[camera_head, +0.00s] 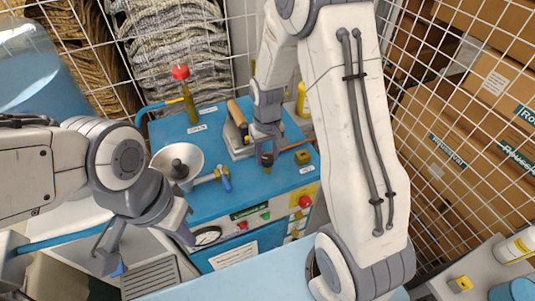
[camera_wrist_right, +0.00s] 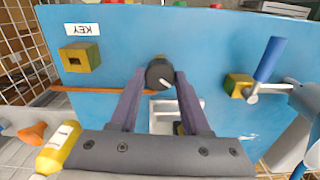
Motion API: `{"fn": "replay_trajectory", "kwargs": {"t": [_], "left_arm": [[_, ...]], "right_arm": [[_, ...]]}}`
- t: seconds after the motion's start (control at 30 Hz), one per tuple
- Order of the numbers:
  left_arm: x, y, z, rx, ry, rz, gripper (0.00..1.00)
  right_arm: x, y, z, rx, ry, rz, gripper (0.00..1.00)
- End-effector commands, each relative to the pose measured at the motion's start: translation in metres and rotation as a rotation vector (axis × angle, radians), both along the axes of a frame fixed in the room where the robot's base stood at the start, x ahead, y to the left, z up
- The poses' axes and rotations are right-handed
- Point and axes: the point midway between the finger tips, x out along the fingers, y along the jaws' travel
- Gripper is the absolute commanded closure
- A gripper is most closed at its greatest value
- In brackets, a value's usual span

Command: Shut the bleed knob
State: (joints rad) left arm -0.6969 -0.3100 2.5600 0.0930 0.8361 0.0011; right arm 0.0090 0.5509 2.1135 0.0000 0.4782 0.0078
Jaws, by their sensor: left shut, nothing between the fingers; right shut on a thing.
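The bleed knob, a round black knob with a pale pointer mark, shows in the right wrist view (camera_wrist_right: 159,73) on the blue panel. It sits on a brass-coloured base. My right gripper (camera_wrist_right: 160,78) is shut on the knob, a finger on each side. In the head view, my right gripper (camera_head: 266,157) reaches down to the panel and mostly hides the knob, with its brass base (camera_head: 267,169) just below the fingers. My left gripper (camera_head: 184,233) is shut and empty at the front left of the blue machine, away from the knob.
Wire mesh and cartons (camera_head: 470,130) border the right.

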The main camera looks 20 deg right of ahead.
Motion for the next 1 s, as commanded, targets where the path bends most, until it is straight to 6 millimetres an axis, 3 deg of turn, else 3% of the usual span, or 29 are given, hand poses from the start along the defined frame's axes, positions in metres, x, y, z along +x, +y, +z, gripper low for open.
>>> {"fn": "replay_trajectory", "kwargs": {"t": [0.6,1.0], "left_arm": [[0.0001,0.0,0.0047,0.0,0.0,0.0,1.0],[0.0,0.0,0.0061,0.0,0.0,0.0,1.0]], "right_arm": [[0.001,-0.001,0.0012,0.0,-0.004,-0.581,1.0],[0.0009,-0.0012,0.0012,0.001,-0.004,-0.854,1.0]]}}
